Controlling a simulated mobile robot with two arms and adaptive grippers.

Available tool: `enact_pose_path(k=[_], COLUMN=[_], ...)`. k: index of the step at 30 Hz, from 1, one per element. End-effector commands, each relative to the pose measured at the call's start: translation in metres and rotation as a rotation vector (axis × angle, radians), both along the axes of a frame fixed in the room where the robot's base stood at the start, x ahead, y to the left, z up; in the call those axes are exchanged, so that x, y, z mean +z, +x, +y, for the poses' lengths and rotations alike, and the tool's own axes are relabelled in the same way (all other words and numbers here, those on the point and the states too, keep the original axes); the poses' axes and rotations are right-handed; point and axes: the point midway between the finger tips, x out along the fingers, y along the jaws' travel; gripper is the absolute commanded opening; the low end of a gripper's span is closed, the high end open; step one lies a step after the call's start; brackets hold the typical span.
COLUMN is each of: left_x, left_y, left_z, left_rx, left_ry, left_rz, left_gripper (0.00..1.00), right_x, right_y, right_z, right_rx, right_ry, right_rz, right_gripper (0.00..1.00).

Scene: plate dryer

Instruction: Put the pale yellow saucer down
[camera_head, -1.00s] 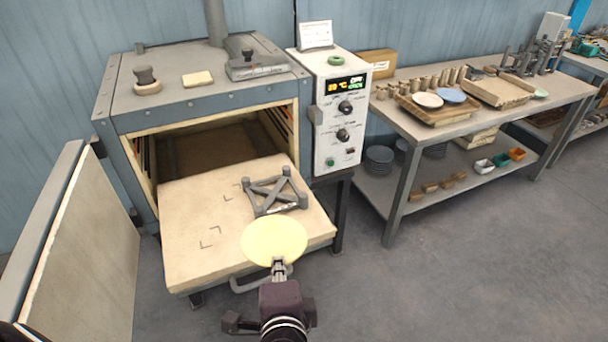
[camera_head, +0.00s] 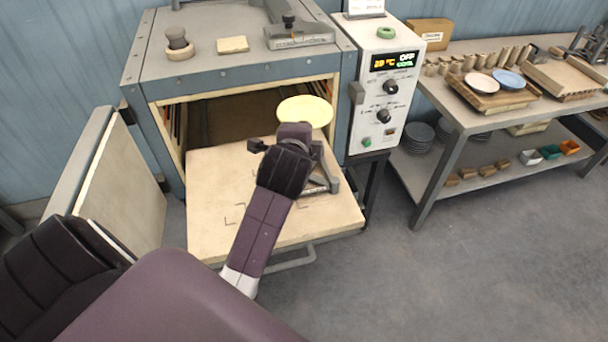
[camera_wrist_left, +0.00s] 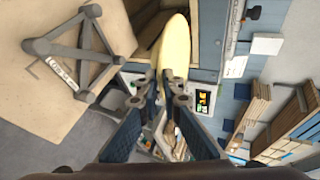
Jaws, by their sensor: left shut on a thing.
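The pale yellow saucer (camera_head: 305,111) is held up at the right side of the open oven mouth, above the pulled-out shelf. My left gripper (camera_head: 301,128) is shut on its near rim. The wrist hides the fingertips in the head view; in the left wrist view, the fingers (camera_wrist_left: 165,82) pinch the edge of the saucer (camera_wrist_left: 174,45). A grey stand (camera_head: 324,177) with crossed arms sits on the shelf, partly hidden by my arm. In the left wrist view, the stand (camera_wrist_left: 68,52) lies left of the saucer, apart from it. My right gripper is out of view.
The pale shelf (camera_head: 215,180) has corner marks and bare room left of the stand. The oven's open door (camera_head: 125,185) stands at the left. A control box (camera_head: 383,95) rises at the right, near the saucer. A workbench (camera_head: 452,112) with pottery stands farther right.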

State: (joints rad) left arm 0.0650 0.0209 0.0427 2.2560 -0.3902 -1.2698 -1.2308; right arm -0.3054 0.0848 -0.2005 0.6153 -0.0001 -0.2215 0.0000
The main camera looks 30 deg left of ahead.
Motion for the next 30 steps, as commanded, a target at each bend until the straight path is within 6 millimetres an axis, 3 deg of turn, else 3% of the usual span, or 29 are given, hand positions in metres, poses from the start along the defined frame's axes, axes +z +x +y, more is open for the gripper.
enact_pose_path(k=[6, 15, 30], left_x=[-0.052, -0.128, -0.191], left_y=[-0.002, -0.001, -0.001], left_z=[0.001, 0.000, 0.000], left_rx=[0.001, 0.002, 0.002], left_ry=[-0.002, -0.003, -0.001], left_rz=[0.010, 0.005, 0.004], left_gripper=[0.00, 0.00, 0.00], right_x=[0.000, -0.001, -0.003], right_y=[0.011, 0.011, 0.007], right_z=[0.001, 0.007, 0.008], right_rx=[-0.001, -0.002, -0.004], right_ry=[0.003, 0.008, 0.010], right_rz=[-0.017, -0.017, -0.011], right_gripper=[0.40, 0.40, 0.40])
